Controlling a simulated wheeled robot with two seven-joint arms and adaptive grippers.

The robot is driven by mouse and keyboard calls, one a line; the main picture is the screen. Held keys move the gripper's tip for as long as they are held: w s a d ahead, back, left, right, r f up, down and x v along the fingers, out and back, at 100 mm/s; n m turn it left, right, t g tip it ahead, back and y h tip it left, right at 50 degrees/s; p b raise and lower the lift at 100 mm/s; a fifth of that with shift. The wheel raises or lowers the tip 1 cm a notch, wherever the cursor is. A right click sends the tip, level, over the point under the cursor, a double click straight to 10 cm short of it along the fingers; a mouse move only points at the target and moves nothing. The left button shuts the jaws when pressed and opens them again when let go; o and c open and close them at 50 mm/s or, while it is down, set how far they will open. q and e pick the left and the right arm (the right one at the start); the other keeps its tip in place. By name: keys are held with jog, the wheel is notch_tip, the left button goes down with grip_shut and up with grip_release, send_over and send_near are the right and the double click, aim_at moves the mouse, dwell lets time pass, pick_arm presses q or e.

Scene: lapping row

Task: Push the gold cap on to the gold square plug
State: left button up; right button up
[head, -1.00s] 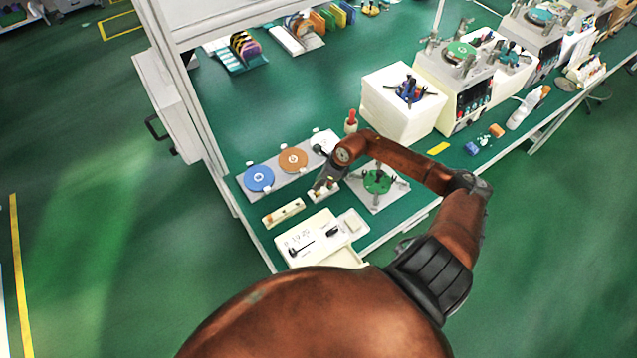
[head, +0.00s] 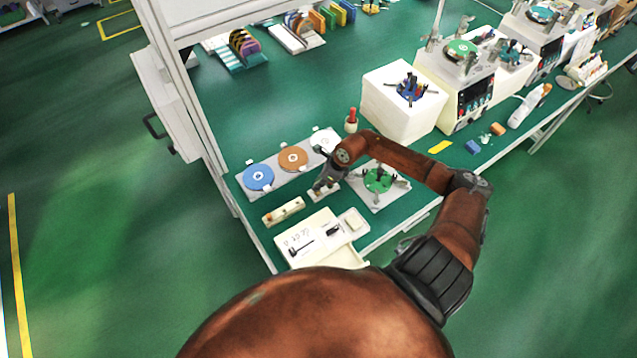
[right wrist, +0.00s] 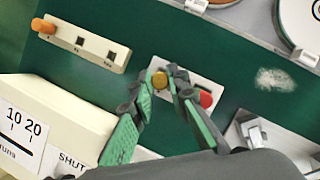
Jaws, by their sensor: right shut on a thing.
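My right gripper (right wrist: 162,88) is shut on the gold cap (right wrist: 160,80), whose round top shows between the green-padded fingertips in the right wrist view. It is over a small pale plate (right wrist: 189,75). The gold square plug cannot be made out; the cap and fingers cover that spot. A red cap (right wrist: 206,98) is on the same plate, just right of the right finger. In the head view the right gripper (head: 325,187) reaches down at the near part of the bench. My left gripper is not in view.
A pale block (right wrist: 83,44) with an orange cap and square holes lies to the left. A white box (head: 312,238) stands in front. Blue (head: 259,178) and orange (head: 293,158) discs lie behind, and a green disc fixture (head: 378,180) stands right of the gripper.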

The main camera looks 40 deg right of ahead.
jog(key=shift+f+b, duration=0.35)
jog(key=shift+f, duration=0.2)
jog(key=o, duration=0.8)
jog(key=shift+o, duration=0.2)
jog(key=v, duration=1.2)
jog(key=shift+w+r, duration=0.1)
jog(key=shift+r, duration=0.05)
